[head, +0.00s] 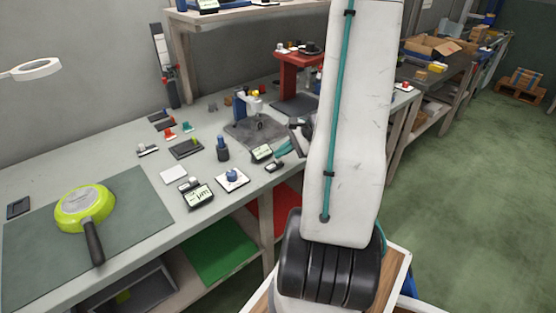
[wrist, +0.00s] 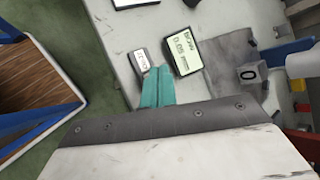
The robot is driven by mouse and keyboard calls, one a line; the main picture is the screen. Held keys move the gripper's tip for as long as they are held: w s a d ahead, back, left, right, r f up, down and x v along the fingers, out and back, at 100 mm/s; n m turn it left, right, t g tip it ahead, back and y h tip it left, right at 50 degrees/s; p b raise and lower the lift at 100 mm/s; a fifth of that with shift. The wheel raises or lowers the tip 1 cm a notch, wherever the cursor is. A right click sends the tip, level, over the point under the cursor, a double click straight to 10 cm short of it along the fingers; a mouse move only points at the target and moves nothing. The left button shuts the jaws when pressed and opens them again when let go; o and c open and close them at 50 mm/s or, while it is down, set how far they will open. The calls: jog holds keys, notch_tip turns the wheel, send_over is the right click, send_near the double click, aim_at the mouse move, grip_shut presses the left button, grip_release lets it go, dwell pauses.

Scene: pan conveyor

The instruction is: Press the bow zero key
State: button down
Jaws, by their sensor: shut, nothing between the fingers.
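The bow zero key (wrist: 141,61) is a small dark block with a pale, lettered top. In the wrist view it sits just beyond my teal fingertips (wrist: 158,71). The bow display (wrist: 186,50), with a pale green screen and dark digits, stands right beside it. In the head view the key (head: 274,166) lies near the bench's front edge, just in front of the display (head: 262,153). I cannot tell whether the fingertips touch the key.
A gauge stand on a grey plate (head: 243,133) is behind the display. A blue-knobbed device (head: 232,178) and another display (head: 198,197) stand to the left. A green pan (head: 84,206) lies upside down on a dark mat (head: 140,205). A red stand (head: 301,72) is farther back.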

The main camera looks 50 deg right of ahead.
jog(key=shift+f, duration=0.45)
dwell(0.3)
dwell(0.3)
jog(key=shift+r, duration=0.95)
jog(key=shift+r, duration=2.5)
jog(key=shift+a, duration=0.1)
